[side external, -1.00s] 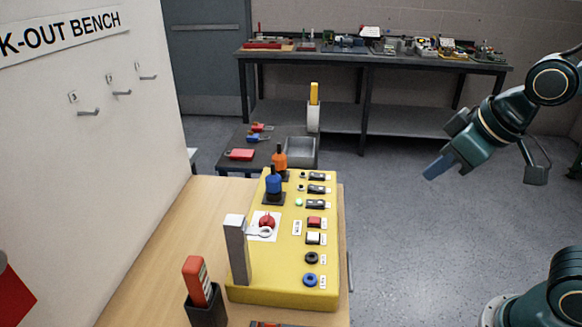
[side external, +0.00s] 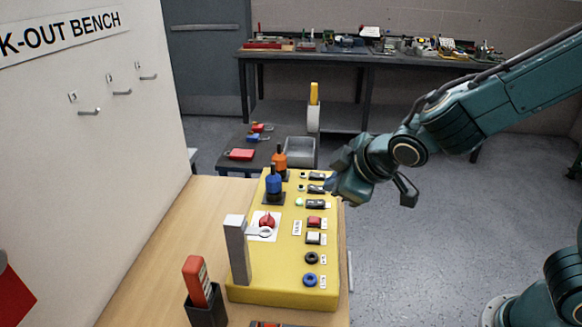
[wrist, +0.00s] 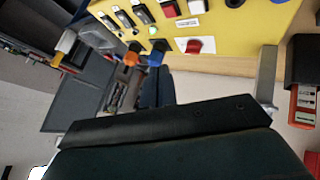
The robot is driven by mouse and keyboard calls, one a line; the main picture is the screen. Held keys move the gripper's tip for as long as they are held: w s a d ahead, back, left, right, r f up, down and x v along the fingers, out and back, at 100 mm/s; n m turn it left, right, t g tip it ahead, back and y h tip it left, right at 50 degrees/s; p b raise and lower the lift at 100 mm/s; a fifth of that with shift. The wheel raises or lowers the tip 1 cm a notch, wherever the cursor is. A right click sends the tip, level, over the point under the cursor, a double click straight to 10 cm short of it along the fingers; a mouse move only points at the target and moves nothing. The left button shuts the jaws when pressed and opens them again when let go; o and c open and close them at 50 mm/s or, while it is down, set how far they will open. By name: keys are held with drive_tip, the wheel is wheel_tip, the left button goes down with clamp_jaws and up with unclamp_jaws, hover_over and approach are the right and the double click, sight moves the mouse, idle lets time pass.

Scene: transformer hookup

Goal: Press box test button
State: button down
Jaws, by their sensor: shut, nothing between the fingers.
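The yellow box (side external: 270,285) lies on the wooden bench. The labels are too small to read, so I cannot tell which is the test button. The red (wrist: 171,8) and white (wrist: 196,6) buttons also show in the wrist view. My gripper (side external: 332,184) is shut and empty, at the box's far right edge near the dark switches (side external: 315,203). I cannot tell whether it touches. Its fingers (wrist: 155,75) show in the wrist view.
Blue (side external: 273,184) and orange (side external: 280,160) upright handles stand on the box's far end. A grey post (side external: 237,250) rises at its near left, by a red knob (side external: 267,222). A red-orange device (side external: 197,280) stands in a black holder.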

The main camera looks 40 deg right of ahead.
sight(317, 239)
drive_tip(key=shift+w+a+f+n+t, duration=0.15)
drive_tip(key=shift+w+a+f+n, duration=0.2)
drive_tip(key=shift+a, duration=0.2)
drive_tip(key=shift+w+a+f+n+t, duration=0.15)
drive_tip(key=shift+w+a+f+n, duration=0.15)
drive_tip(key=shift+a, duration=0.25)
drive_tip(key=shift+f, duration=0.15)
drive_tip(key=shift+f, duration=4.3)
drive_tip(key=shift+f, duration=0.2)
drive_tip(key=shift+f, duration=0.25)
drive_tip(key=shift+f, duration=0.45)
drive_tip(key=shift+r, duration=0.85)
drive_tip(key=shift+r, duration=0.1)
